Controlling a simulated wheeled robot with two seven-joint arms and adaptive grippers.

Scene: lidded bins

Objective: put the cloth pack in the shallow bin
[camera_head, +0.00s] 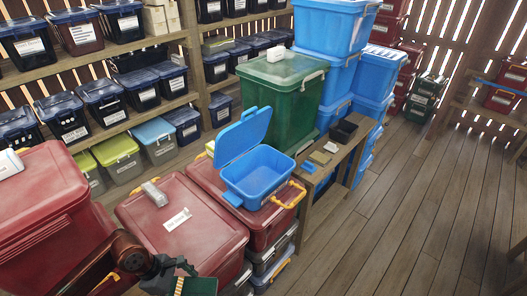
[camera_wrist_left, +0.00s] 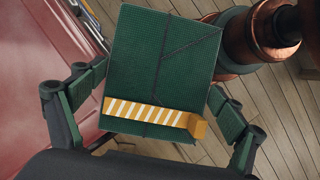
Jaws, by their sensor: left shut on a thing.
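The cloth pack (camera_wrist_left: 150,62) is a dark green, flat, woven-looking block with dark seam lines and an orange-and-white striped band near its lower edge in the left wrist view. In the head view only part of it shows (camera_head: 203,287) at the bottom edge. My left gripper (camera_wrist_left: 155,105) is shut on it, one finger on each side; it also shows in the head view (camera_head: 180,270). A blue bin (camera_head: 258,178), which looks like the shallow bin, stands with its lid (camera_head: 243,135) raised, up and right of the gripper. Its visible inside looks empty. My right gripper is out of view.
The blue bin rests on a red lidded bin (camera_head: 207,181). Another red bin (camera_head: 170,235) with a grey object on top lies between it and my gripper. A large green bin (camera_head: 278,95) and a wooden bench (camera_head: 311,193) stand beyond. Floor at right is clear.

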